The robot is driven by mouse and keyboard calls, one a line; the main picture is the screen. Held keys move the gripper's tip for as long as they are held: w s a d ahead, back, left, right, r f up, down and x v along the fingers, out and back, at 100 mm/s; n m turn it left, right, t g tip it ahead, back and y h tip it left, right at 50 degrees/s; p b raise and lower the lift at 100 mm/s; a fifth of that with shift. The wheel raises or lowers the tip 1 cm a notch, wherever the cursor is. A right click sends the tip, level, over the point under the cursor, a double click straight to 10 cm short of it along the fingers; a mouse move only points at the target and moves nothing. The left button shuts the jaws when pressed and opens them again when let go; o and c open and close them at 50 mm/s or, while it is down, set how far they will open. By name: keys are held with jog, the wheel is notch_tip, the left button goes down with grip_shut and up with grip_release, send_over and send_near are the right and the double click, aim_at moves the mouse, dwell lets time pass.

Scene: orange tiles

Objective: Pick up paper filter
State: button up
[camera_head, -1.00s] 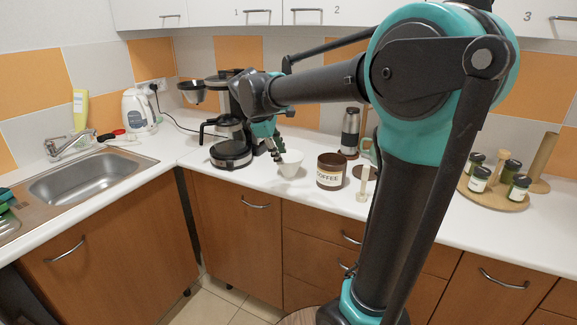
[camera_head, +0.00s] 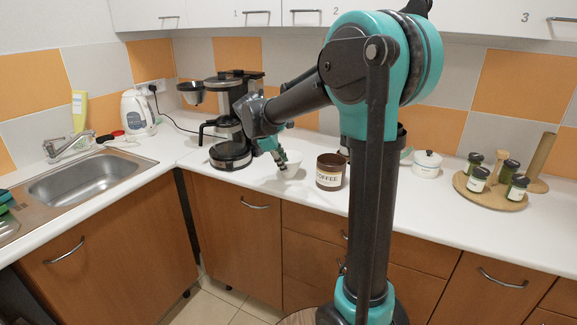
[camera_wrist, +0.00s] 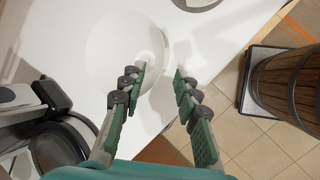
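The paper filter (camera_head: 292,168) is a white cup-like cone standing on the white counter, between the coffee maker (camera_head: 233,120) and the brown coffee jar (camera_head: 329,171). In the wrist view the filter (camera_wrist: 108,52) is a pale round shape beyond my fingers. My gripper (camera_head: 282,164) is open and empty, pointing down at the filter and partly covering it. In the wrist view my gripper (camera_wrist: 160,70) has its left finger over the filter's right part and its right finger outside the rim. Whether the fingers touch the filter cannot be told.
The coffee maker, also in the wrist view (camera_wrist: 50,135), stands close left of my gripper. A white lidded pot (camera_head: 426,164) and a round wooden spice rack (camera_head: 490,195) are to the right. The kettle (camera_head: 138,112) and sink (camera_head: 85,178) are at left. The counter's front edge is near.

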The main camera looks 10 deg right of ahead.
aim_at(291, 175)
jog(key=shift+w+x, duration=0.1)
jog(key=shift+x, duration=1.25)
jog(key=shift+w+x, duration=0.15)
jog(key=shift+x, duration=1.2)
jog(key=shift+a, duration=0.1)
jog(key=shift+c, duration=0.2)
grip_shut()
